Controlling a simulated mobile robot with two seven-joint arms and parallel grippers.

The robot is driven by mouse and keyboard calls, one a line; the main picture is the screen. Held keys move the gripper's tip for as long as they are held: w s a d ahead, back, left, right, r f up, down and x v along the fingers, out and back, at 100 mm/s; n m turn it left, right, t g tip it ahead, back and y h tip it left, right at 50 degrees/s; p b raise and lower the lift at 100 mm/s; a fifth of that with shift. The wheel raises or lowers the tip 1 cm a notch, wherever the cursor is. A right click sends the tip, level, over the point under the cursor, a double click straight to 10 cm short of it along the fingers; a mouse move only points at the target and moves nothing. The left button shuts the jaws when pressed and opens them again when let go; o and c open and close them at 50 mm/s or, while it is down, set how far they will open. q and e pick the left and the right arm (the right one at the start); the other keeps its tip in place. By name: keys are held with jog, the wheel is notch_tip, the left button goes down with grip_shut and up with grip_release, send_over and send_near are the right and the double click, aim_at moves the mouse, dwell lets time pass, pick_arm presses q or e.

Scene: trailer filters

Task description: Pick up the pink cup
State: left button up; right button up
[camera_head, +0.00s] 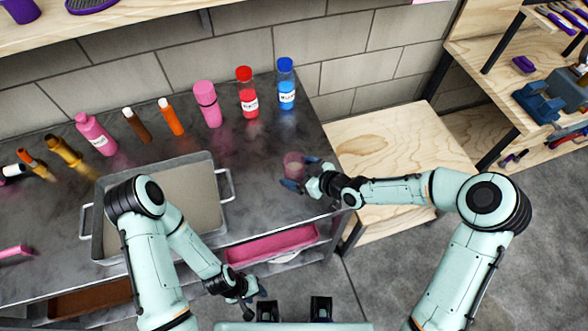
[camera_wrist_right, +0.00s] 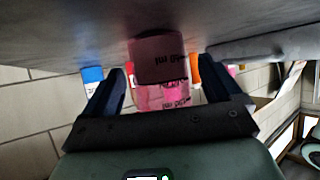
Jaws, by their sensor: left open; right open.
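The pink cup (camera_head: 294,166) is translucent and stands on the dark metal counter (camera_head: 262,140) near its right end. My right gripper (camera_head: 300,174) is at the cup, open, with one finger on each side of it. In the right wrist view the cup (camera_wrist_right: 162,72), with dark markings, sits between the two blue fingers of the right gripper (camera_wrist_right: 168,92). Some space shows between the cup and each finger. My left gripper (camera_head: 252,297) is open and empty, low in front of the counter, away from the cup.
A metal tray (camera_head: 224,185) lies left of the cup. Behind stand a blue bottle (camera_head: 286,84), a red bottle (camera_head: 246,93), a pink bottle (camera_head: 207,104) and several others. A pink bin (camera_head: 272,245) is below the counter. A lower wooden table (camera_head: 385,145) stands to the right.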

jog(key=c, duration=1.2)
jog(key=shift+w+a+r, duration=0.1)
jog(key=shift+r, duration=0.05)
